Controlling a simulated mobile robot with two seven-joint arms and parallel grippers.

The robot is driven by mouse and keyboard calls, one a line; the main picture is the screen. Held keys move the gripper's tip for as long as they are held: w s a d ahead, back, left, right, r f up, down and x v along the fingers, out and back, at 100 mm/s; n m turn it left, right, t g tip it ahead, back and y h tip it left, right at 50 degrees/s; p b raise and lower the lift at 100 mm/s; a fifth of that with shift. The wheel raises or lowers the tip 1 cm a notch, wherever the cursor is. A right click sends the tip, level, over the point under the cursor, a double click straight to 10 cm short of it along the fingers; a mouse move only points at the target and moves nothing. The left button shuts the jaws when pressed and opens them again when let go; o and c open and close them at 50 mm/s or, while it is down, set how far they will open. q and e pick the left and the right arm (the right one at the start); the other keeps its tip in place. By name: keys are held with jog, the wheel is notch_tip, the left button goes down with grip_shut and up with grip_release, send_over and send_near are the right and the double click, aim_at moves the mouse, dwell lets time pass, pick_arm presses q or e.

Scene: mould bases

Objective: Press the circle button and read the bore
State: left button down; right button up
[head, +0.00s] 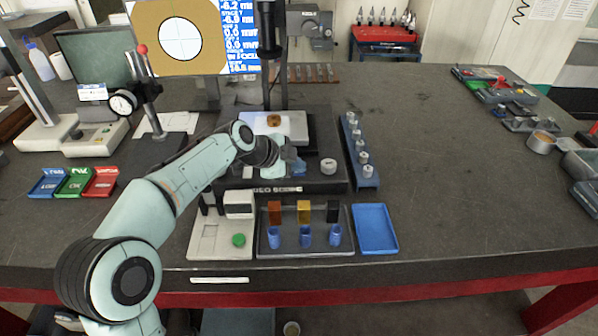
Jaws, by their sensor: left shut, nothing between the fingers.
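My left arm reaches in from the left, and its shut, empty gripper (288,165) is low over the front of the dark measuring machine (318,182). A narrow strip with small light marks (277,190) runs along the machine's front edge, just below the gripper; I cannot make out a circle button on it. A small orange-brown part (273,120) sits on the machine's pale stage (297,128). The screen (190,38) behind shows a white disc with crosshairs on a tan field, with readings on blue at its right. My right gripper is not in view.
A beige box with a green button (238,240) and a dark tray (305,247) with coloured blocks and blue cups stand in front. A blue tray (375,229) is beside them. A rack of metal pieces (359,152) stands right of the machine.

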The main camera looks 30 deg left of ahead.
aim_at(296, 175)
pick_arm(q)
jog(key=shift+r+p, duration=0.3)
jog(key=shift+r, duration=0.35)
jog(key=shift+r, duration=0.15)
jog(key=shift+r+p, duration=1.6)
jog(key=shift+r, duration=0.85)
jog(key=shift+f, duration=0.1)
